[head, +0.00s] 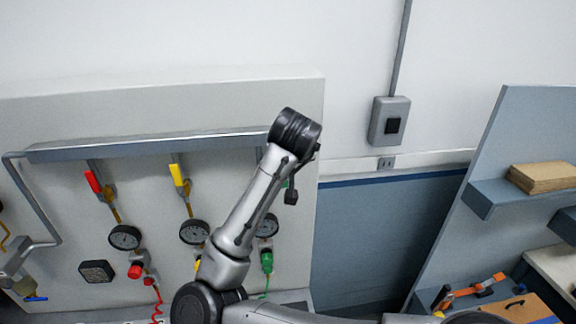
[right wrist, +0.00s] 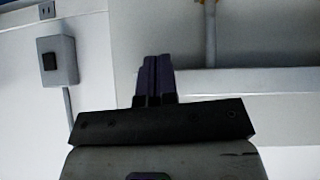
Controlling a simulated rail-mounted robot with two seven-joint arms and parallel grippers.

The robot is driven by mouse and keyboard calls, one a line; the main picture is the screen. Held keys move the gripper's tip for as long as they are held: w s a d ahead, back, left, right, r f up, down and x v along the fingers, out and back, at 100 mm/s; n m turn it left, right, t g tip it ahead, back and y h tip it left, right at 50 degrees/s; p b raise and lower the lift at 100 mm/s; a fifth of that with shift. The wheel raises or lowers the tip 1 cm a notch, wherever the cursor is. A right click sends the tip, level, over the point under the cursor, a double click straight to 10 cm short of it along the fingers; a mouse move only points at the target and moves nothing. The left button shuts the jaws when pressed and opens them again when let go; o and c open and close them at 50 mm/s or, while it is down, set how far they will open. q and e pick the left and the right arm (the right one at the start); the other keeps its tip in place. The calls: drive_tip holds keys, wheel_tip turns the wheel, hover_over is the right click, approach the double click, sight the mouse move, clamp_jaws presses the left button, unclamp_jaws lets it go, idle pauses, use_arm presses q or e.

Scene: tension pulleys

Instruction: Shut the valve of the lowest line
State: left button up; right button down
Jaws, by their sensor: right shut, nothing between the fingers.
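A grey panel carries a horizontal header pipe (head: 150,147) with several drop lines. A red valve handle (head: 93,181) and a yellow valve handle (head: 179,175) sit on two drops, each lying roughly along its pipe. A sliver of green (head: 285,184) shows behind my right arm; the rest of that valve is hidden. Gauges hang below: left (head: 124,237), middle (head: 194,232) and right (head: 267,225), the last partly covered; their readings are too small to tell. My right gripper (head: 291,197) is in front of the right drop; its shut, empty fingers show in the right wrist view (right wrist: 155,80).
A blue-handled valve (head: 36,298) sits low at the left. Red (head: 135,271) and green (head: 267,262) hose fittings stick out below the gauges. A switch box (head: 389,122) is on the wall.

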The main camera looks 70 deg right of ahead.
drive_tip(key=shift+v, duration=0.85)
